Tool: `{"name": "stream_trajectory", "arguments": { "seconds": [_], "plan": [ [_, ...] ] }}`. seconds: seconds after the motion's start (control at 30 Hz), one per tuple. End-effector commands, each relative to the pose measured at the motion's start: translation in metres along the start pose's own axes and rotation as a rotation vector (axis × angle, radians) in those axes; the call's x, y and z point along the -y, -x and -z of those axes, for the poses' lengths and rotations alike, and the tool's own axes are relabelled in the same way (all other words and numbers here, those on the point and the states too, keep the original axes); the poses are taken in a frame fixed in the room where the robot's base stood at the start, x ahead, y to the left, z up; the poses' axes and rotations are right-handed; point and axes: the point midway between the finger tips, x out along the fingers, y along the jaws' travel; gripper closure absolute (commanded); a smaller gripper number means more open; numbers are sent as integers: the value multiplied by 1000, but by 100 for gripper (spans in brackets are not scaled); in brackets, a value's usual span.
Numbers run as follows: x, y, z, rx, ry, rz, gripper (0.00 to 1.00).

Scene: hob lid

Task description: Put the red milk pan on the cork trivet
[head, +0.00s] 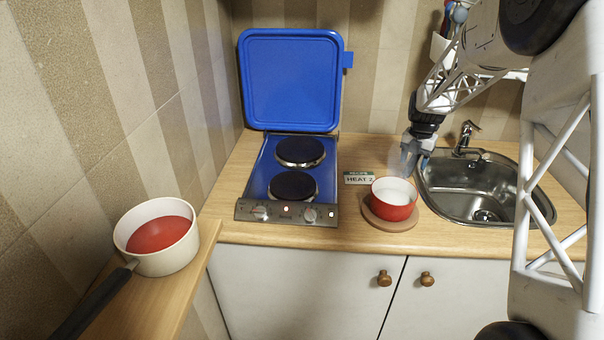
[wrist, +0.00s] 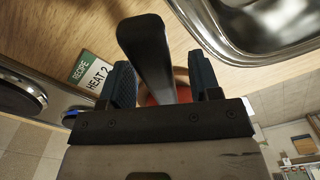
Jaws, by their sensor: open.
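The red milk pan (head: 395,212) holds white liquid and sits upright on the round cork trivet (head: 372,219), in front of the recipe card in the head view. Faint steam shows above it. My gripper (head: 414,157) is open, just behind and above the pan. In the wrist view a dark pan handle (wrist: 147,55) runs between the two open fingers of my gripper (wrist: 163,82), with part of the red pan (wrist: 158,98) behind. The gripper body hides most of the pan there; whether a finger touches the handle I cannot tell.
The hob (head: 263,180) has two dark plates, both empty, and its blue lid (head: 292,80) stands open. A card (head: 358,178) reads "HEAT 2". The sink (head: 470,190) is at right. A cream pan (head: 165,262) with red contents stands on the left ledge.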

Motion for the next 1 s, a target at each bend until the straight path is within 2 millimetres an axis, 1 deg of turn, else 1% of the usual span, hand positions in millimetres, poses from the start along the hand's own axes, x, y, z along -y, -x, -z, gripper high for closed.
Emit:
{"name": "stream_trajectory", "arguments": {
  "seconds": [0.3, 0.5, 0.67, 1.0],
  "plan": [
    [0, 40, 0, 2, 0, -1, 43],
    [0, 60, 0, 2, 0, -1, 43],
    [0, 66, 0, 1, 0, 0, 43],
    [0, 66, 0, 1, 0, 0, 43]
  ]
}}
